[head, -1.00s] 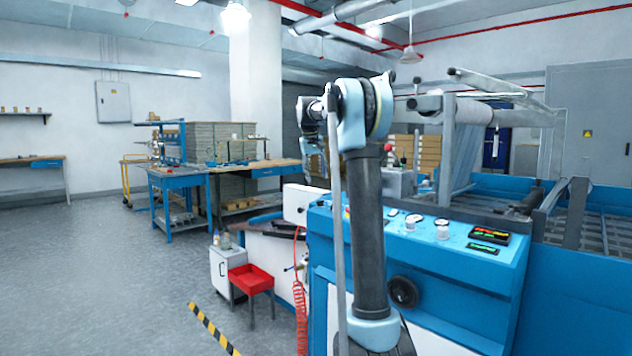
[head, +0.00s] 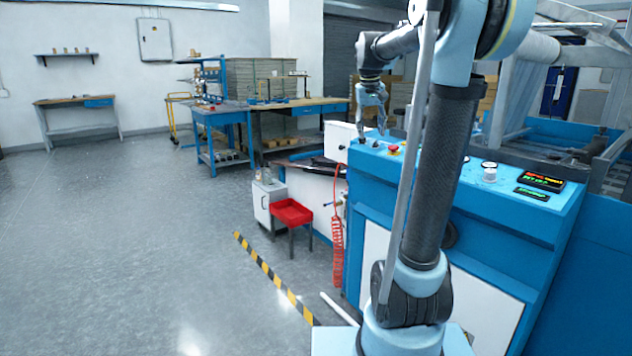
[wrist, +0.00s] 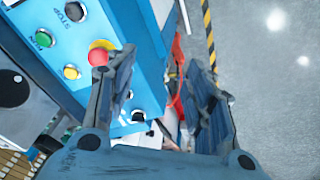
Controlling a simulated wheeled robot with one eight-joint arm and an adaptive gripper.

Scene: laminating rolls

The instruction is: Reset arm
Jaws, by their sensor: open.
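My gripper (head: 372,131) hangs from my raised arm over the left end of the blue machine's control panel (head: 522,183). In the wrist view its two fingers (wrist: 163,92) are spread apart with nothing between them. The panel's buttons show beside and behind the left finger: a red emergency button (wrist: 98,57) on a yellow base, a green button (wrist: 43,38), a yellow button (wrist: 71,72) and a black button near "STOP". Whether the left finger touches the panel cannot be told.
A red tray (head: 291,212) on a stand and a small white cabinet (head: 268,200) stand left of the machine. A yellow-black floor stripe (head: 270,275) runs in front. Blue workbenches (head: 225,130) stand farther back. The floor at left is clear.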

